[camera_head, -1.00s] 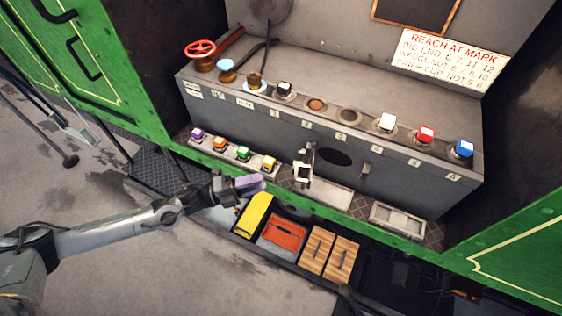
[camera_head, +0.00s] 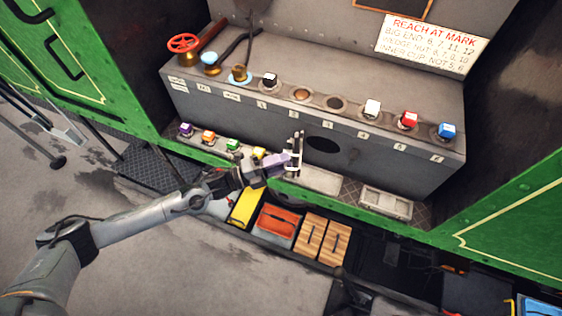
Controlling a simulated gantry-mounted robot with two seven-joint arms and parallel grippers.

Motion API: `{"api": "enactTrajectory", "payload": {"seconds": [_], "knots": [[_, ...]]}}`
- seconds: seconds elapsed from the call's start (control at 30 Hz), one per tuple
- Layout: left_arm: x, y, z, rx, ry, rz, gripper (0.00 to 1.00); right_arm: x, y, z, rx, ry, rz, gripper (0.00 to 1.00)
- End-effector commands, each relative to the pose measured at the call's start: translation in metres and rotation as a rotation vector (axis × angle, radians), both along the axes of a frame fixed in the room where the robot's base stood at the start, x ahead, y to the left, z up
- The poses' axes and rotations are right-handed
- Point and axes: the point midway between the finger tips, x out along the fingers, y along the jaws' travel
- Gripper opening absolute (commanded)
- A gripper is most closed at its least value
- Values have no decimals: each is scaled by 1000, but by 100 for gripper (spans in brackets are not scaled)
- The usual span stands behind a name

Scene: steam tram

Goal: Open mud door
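The front of the grey bench has a dark oval opening (camera_head: 322,145). Just left of it stands an upright pale metal piece (camera_head: 296,152), perhaps the mud door or its fastening; I cannot tell which. My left gripper (camera_head: 281,162) is at the front of the bench, with its purple-grey fingers close to this piece. Whether they touch it is unclear, and the finger gap cannot be made out. My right gripper is not recognisable in the view.
A red handwheel (camera_head: 184,43) is at the left. Below the bench are a yellow box (camera_head: 246,208), an orange tray (camera_head: 279,225) and wooden blocks (camera_head: 325,239). A green side panel (camera_head: 520,215) bounds the right.

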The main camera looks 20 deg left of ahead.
Motion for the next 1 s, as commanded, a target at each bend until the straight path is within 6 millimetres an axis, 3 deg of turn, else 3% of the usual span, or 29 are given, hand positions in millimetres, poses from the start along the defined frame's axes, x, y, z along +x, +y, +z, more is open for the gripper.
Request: {"api": "enactTrajectory", "payload": {"seconds": [0.27, 0.5, 1.0], "knots": [[1, -1, 0, 1, 1, 0, 35, 0, 0, 0, -1, -1, 1, 43], [1, -1, 0, 0, 0, 0, 0, 0, -2, 0, -7, -1, 5, 43], [1, -1, 0, 0, 0, 0, 0, 0, -2, 1, -7, -2, 5, 43]]}}
